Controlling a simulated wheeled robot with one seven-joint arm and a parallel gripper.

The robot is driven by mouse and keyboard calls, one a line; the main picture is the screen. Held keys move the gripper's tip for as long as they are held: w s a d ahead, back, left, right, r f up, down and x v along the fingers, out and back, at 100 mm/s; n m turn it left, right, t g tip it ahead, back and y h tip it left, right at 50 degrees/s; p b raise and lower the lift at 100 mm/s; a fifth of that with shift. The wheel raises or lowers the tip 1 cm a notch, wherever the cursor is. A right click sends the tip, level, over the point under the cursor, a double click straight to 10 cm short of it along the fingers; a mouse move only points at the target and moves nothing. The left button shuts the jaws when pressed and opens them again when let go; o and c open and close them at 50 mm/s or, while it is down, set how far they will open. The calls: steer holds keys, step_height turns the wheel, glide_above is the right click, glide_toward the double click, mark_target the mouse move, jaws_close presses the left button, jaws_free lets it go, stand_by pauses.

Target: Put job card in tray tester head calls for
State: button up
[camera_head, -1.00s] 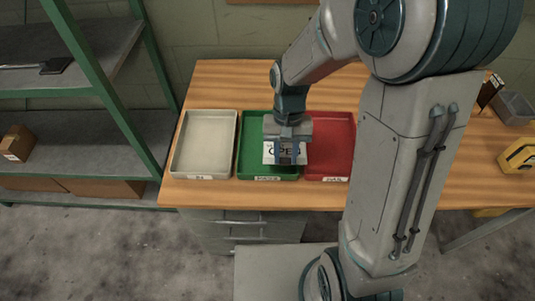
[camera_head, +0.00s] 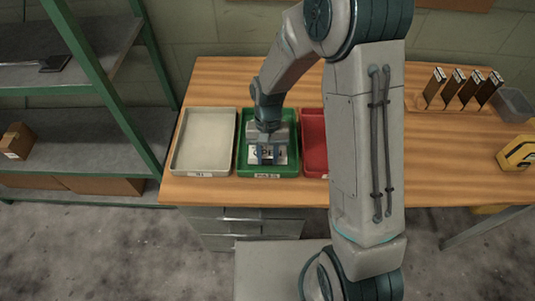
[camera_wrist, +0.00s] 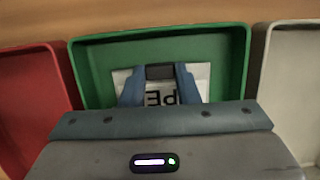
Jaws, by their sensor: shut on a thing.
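A white job card (camera_head: 281,154) with large black letters is between the fingers of my gripper (camera_head: 267,158), which is shut on it. The card is in or just over the green tray (camera_head: 268,172); I cannot tell whether it touches the tray floor. In the wrist view the card (camera_wrist: 203,78) lies between the walls of the green tray (camera_wrist: 160,36), and my gripper (camera_wrist: 160,85) covers its middle. The red tray (camera_head: 313,140) stands to the right, partly behind my arm. The pale grey tray (camera_head: 203,145) on the left is empty. The tester head is not identifiable.
The wooden table (camera_head: 225,75) is clear behind the trays. Several dark upright pieces (camera_head: 460,88), a grey bin (camera_head: 513,105) and a yellow device (camera_head: 517,153) stand at the right. A green-framed shelf (camera_head: 95,75) is at the left.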

steer(key=shift+f, duration=0.2)
steer(key=o, duration=0.8)
steer(key=shift+o, duration=0.2)
steer(key=shift+r, duration=0.15)
steer(key=v, duration=1.2)
steer(key=s+d+r+t, duration=0.5)
steer(key=s+d+r, duration=0.4)
steer(key=s+d, duration=0.4)
steer(key=shift+s+d+r+t, duration=0.2)
steer(key=shift+s+d+t, duration=0.2)
steer(key=shift+s, duration=0.4)
steer(key=shift+r+p, duration=0.7)
